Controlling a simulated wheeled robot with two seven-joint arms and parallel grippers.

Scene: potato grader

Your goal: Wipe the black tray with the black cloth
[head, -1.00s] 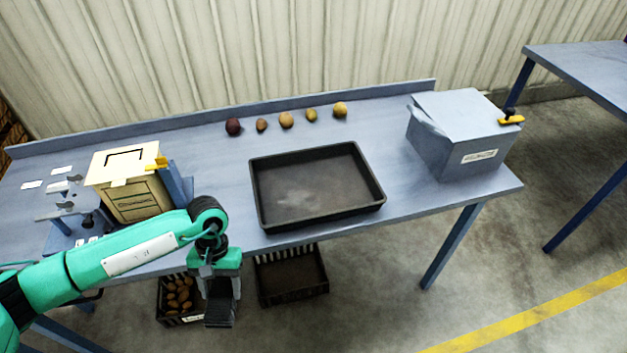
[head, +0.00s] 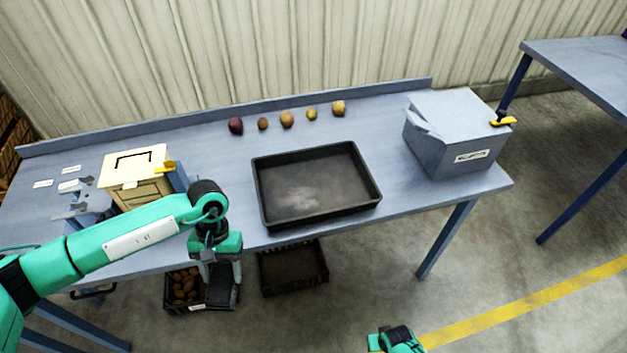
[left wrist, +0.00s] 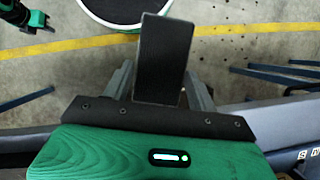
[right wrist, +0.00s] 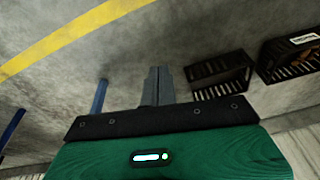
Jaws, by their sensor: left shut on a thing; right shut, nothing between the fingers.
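The black tray (head: 370,200) lies flat on the blue-grey table, with a pale dusty smear on its floor. My left gripper (head: 222,270) is at the table's front edge, left of the tray and apart from it. It is shut on the black cloth (head: 222,288), which hangs below the fingers as a dark flat piece. The cloth (left wrist: 163,58) also shows between the fingers in the left wrist view. My right gripper (right wrist: 158,84) is shut and empty over the floor.
Several potatoes (head: 286,119) lie in a row behind the tray. A grey box (head: 455,135) stands at the right, and a cream box (head: 138,175) at the left. Crates (head: 322,280) stand on the floor below. Bare table surrounds the tray.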

